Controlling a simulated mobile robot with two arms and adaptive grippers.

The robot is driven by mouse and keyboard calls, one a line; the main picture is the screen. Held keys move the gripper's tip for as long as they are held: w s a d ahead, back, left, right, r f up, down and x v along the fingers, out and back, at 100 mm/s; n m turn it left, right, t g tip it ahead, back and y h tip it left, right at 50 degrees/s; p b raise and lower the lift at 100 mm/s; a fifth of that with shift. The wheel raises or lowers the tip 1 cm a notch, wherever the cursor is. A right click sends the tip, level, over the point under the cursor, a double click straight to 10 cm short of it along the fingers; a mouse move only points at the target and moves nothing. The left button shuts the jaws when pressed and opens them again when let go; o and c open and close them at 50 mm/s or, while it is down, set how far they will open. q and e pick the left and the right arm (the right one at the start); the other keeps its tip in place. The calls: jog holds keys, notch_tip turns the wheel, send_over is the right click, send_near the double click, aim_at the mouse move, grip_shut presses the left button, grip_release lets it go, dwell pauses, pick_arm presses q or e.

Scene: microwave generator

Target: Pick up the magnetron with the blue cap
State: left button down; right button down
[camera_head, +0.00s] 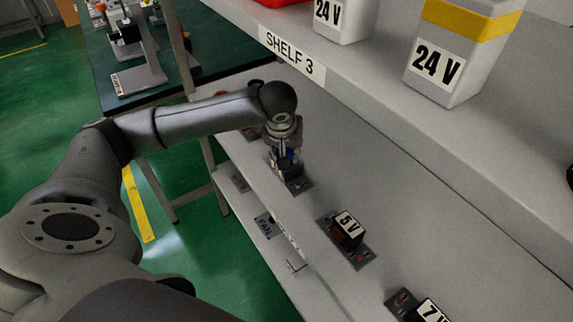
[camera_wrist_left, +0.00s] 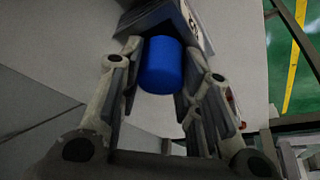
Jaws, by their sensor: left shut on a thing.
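The blue cap of the magnetron (camera_wrist_left: 162,66) is a blue cylinder between the two fingers of my left gripper (camera_wrist_left: 163,85) in the left wrist view. The gripper is shut on it from both sides. A grey body with a partly cut-off label lies beyond the cap. In the head view my left gripper (camera_head: 287,158) points down over the shelf, and a bit of blue shows between its fingers. The magnetron's body is mostly hidden there by the gripper. Whether it touches the dark plate (camera_head: 299,187) below I cannot tell. My right gripper is not in view.
A dark block marked 5 V (camera_head: 347,229) stands on its plate to the right on the same shelf, with a 7 V block (camera_head: 431,312) nearer. The shelf marked SHELF 3 (camera_head: 365,95) overhangs above, bearing two white 24 V containers. A green-topped table (camera_head: 205,55) stands behind left.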

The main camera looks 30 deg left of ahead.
pick_arm(q)
jog(key=shift+s+f, duration=0.1)
jog(key=shift+f, duration=0.05)
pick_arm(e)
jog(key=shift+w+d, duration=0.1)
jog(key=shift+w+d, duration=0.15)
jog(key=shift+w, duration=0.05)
pick_arm(q)
jog(key=shift+r, duration=0.2)
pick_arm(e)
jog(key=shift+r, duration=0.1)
